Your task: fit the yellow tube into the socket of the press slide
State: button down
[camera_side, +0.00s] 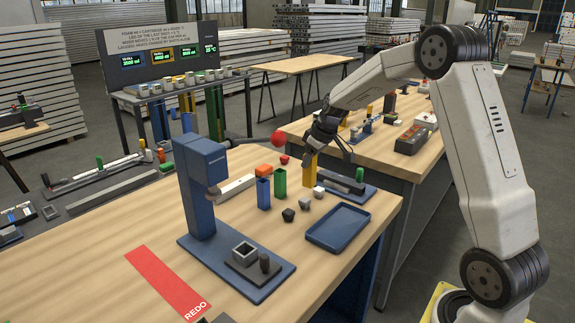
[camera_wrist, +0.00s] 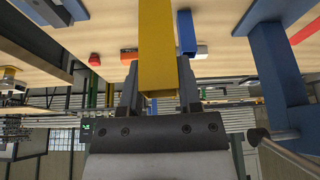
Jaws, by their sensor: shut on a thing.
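My gripper (camera_side: 322,138) is shut on the yellow tube (camera_side: 309,168), a square-sided tube held roughly upright over the back part of the wooden table. The tube's lower end is close to the table top; I cannot tell whether it touches. In the wrist view the yellow tube (camera_wrist: 157,45) stands out between the fingers of my gripper (camera_wrist: 158,88). The blue press (camera_side: 203,185) stands at the front left of the tube. On its base lies the dark slide (camera_side: 252,268) with a grey square socket (camera_side: 244,252), open at the top, and a dark knob beside it.
A blue tube (camera_side: 263,193) and a green tube (camera_side: 280,183) stand left of the yellow tube. The press lever with its red ball (camera_side: 277,138) reaches toward my gripper. A blue tray (camera_side: 338,228) and small blocks lie nearby. A red REDO strip (camera_side: 167,282) lies at the front.

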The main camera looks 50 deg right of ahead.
jog(key=s+a+f, duration=0.2)
jog(key=a, duration=0.9)
jog(key=s+a+f+m, duration=0.1)
jog(key=s+a, duration=0.2)
jog(key=a, duration=0.7)
jog(key=shift+s+a+f, duration=0.3)
jog(key=shift+a+f, duration=0.05)
jog(key=shift+f, duration=0.05)
jog(key=w+a+r+n, duration=0.2)
jog(key=w+a+r, duration=0.1)
jog(key=a, duration=1)
jog(key=w+a+r+n+y, duration=0.1)
jog(key=w+a+r+n, duration=0.1)
jog(key=a, duration=1)
jog(key=shift+w+a+r+n, duration=0.35)
jog(key=shift+w+r, duration=0.35)
jog(key=shift+w, duration=0.45)
